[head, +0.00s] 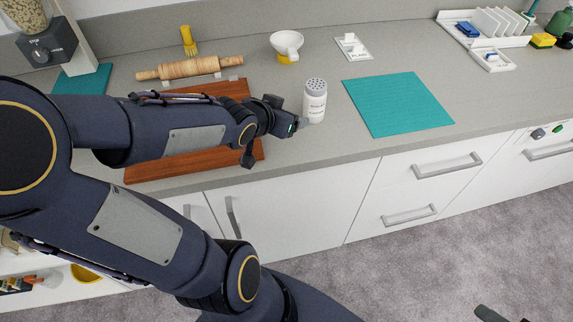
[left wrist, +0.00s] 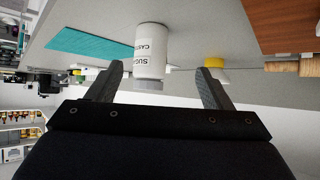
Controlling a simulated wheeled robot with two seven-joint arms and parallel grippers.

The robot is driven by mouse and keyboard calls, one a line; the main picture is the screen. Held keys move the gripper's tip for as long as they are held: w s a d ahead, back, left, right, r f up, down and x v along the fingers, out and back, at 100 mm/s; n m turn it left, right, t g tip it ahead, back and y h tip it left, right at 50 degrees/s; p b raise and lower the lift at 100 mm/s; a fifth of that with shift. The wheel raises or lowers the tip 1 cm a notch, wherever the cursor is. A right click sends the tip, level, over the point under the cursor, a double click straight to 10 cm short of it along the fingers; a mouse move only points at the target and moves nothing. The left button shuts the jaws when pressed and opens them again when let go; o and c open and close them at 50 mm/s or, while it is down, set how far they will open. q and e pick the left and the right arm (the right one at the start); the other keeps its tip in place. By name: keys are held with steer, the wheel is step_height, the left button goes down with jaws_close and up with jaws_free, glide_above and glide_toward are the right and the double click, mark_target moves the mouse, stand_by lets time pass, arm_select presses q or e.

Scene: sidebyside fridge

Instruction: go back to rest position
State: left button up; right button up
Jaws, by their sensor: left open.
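My left arm comes in from the left in the head view, over the counter's front edge. Its gripper (head: 292,124) is open, close beside a white sugar shaker (head: 315,103) with a grey dotted top. The shaker stands upright on the counter. In the left wrist view, which is upside down, my left gripper's two fingers (left wrist: 160,88) are spread. The sugar shaker (left wrist: 151,55) appears in the gap between them, and nothing is gripped. Whether a finger touches it I cannot tell.
A brown cutting board (head: 205,146) lies partly under my left arm, with a rolling pin (head: 190,68) behind it. A yellow-and-white cup (head: 287,46) stands behind the shaker. A bare teal mat (head: 396,103) lies to the right. White drawers (head: 428,172) front the counter.

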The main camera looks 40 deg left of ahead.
arm_select(q)
steer(key=s+d+g+h, duration=0.4)
steer(key=s+d, duration=0.8)
steer(key=s, duration=0.5)
steer(key=shift+r+n+g+h, duration=0.15)
steer(key=shift+n+g+h, duration=0.2)
steer(key=shift+g, duration=0.25)
